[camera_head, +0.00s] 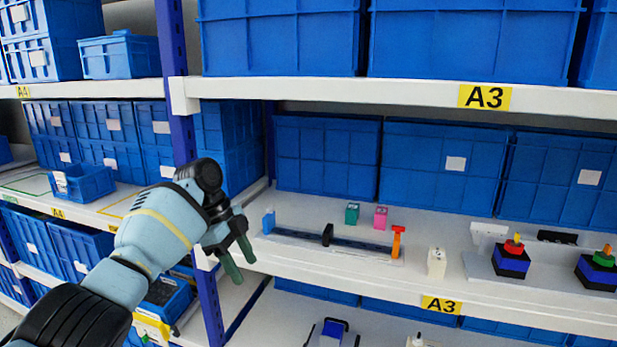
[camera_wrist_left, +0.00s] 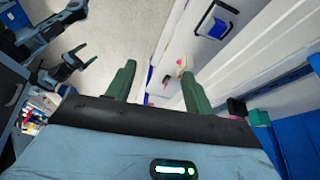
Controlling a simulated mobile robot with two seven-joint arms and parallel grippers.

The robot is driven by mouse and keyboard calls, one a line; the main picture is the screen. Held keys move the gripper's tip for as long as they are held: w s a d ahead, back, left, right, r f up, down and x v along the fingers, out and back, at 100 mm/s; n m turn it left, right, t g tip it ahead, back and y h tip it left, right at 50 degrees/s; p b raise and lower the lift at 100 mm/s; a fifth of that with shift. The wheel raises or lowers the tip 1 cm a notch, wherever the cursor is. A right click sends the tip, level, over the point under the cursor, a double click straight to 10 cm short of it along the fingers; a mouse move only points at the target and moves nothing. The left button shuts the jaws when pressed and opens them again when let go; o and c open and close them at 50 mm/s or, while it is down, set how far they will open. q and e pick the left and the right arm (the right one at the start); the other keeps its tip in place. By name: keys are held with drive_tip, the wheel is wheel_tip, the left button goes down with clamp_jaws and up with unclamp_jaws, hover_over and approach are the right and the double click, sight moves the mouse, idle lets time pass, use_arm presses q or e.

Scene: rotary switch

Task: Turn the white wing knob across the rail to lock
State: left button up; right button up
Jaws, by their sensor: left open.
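My left gripper (camera_head: 240,264) is open and empty in front of the shelf edge, left of the rail. Its two green fingers (camera_wrist_left: 158,72) stand wide apart in the left wrist view. A dark rail (camera_head: 350,243) lies on a white base on the A3 shelf. It has a blue piece (camera_head: 269,221) at the left, a black piece (camera_head: 327,235) in the middle and an orange upright piece (camera_head: 397,243) at the right. A small white block-like thing (camera_head: 437,262) stands right of the rail. I cannot tell whether it is the wing knob.
Green (camera_head: 352,213) and pink (camera_head: 381,217) blocks stand behind the rail. Stacked coloured pieces (camera_head: 511,259) stand at the right. Blue crates (camera_head: 325,158) line the back. A blue upright post (camera_head: 209,308) stands beside my left gripper, and a shelf (camera_head: 400,92) hangs above.

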use_arm(q)
drive_tip(key=s+d+f+n+t, duration=0.1)
drive_tip(key=s+f+n, duration=0.15)
drive_tip(key=f, duration=0.95)
drive_tip(key=s+d+f+n+t, duration=0.1)
drive_tip(key=f+n, duration=0.2)
drive_tip(key=f, duration=0.9)
drive_tip(key=s+f+n+t, duration=0.3)
drive_tip(key=s+f+n, duration=0.2)
drive_tip(key=s+f, duration=0.7)
drive_tip(key=s+a+f+n+t+y, duration=0.1)
drive_tip(key=s+a+f+n, duration=0.1)
drive_tip(key=s+f, duration=0.3)
drive_tip(key=s+a+f+n+t, duration=0.1)
drive_tip(key=s+a+f+n, duration=0.1)
drive_tip(key=s, duration=0.6)
drive_tip(key=s+a+r+n+t, duration=0.1)
drive_tip(key=s+a+r+n, duration=0.1)
drive_tip(key=s, duration=0.5)
drive_tip(key=s+a+r+n+t+y, duration=0.1)
drive_tip(key=s+a+r+n, duration=0.1)
drive_tip(key=s, duration=0.5)
drive_tip(key=shift+s+a+r+t+y, duration=0.15)
drive_tip(key=shift+s+a+t+y, duration=0.15)
drive_tip(key=shift+s+t, duration=0.1)
